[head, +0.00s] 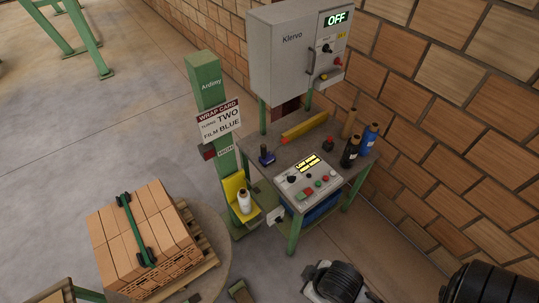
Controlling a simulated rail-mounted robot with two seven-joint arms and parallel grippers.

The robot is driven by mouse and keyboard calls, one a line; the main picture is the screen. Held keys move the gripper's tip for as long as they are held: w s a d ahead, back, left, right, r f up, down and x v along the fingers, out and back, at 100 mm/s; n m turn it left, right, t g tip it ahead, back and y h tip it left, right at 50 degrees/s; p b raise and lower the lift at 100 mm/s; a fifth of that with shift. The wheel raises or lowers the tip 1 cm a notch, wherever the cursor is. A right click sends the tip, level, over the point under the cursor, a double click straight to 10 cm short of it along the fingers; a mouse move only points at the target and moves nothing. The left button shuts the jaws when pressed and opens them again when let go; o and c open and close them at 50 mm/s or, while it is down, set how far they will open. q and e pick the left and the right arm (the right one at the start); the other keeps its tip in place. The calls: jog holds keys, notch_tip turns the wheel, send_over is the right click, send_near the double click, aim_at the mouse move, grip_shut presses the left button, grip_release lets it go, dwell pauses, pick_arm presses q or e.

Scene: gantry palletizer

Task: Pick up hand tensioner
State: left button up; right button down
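A small dark blue tool with an upright handle (266,156) stands at the left end of the grey work table (362,160). It looks like the hand tensioner, but it is too small to be sure. Nothing touches it from my side. Neither of my grippers can be made out. Only dark rounded parts, which seem to be my arm links, show at the bottom centre and bottom right.
A green post (207,90) stands left of the table. Strapped bricks (145,240) lie on a pallet. A grey cabinet (279,52) stands behind.

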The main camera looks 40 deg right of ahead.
pick_arm(q)
jog(key=shift+a, duration=0.15)
jog(key=shift+o, duration=0.3)
jog(key=o, duration=0.4)
jog(key=shift+c, duration=0.2)
jog(key=shift+d, duration=0.25)
